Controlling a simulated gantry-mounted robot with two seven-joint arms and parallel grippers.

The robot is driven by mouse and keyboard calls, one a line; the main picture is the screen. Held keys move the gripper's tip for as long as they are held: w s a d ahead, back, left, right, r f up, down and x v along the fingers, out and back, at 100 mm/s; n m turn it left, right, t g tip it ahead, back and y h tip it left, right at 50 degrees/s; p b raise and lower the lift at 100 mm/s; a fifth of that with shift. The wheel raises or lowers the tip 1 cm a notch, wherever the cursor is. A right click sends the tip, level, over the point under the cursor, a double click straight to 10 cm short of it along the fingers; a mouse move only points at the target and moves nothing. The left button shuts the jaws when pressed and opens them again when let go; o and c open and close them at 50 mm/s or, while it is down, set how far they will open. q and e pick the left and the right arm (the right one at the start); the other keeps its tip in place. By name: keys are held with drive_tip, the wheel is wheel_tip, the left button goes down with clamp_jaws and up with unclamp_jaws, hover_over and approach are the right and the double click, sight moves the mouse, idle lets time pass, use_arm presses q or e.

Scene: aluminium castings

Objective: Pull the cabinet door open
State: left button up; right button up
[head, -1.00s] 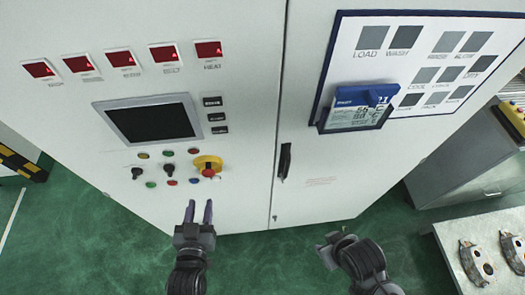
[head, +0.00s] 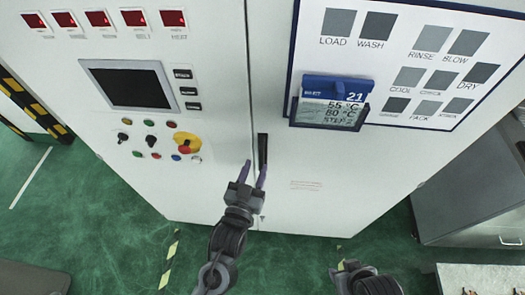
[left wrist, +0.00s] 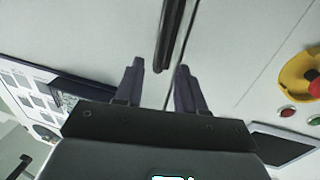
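The white cabinet door (head: 300,215) fills the right part of the cabinet in the head view, flush against the left panel at a vertical seam. Its black vertical handle (head: 262,150) is beside that seam; it also shows in the left wrist view (left wrist: 170,38). My left gripper (head: 256,167) is open at the handle's lower end. In the left wrist view its two fingers (left wrist: 158,70) are apart, with the handle ahead of the gap between them; contact cannot be told. My right gripper (head: 342,268) is low at the bottom edge, away from the door, its fingers unclear.
The left panel carries a dark screen (head: 133,86), buttons and a red-and-yellow emergency stop (head: 188,145). A blue-topped card holder (head: 330,103) and a chart board (head: 400,60) are on the door. A grey cabinet (head: 470,190) stands at right. Green floor is free in front.

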sight(261, 155)
use_arm(q)
drive_tip(key=p+x, duration=0.1)
drive_tip(key=x, duration=0.5)
drive_tip(key=shift+w+d, duration=0.1)
drive_tip(key=shift+w, duration=0.15)
clamp_jaws()
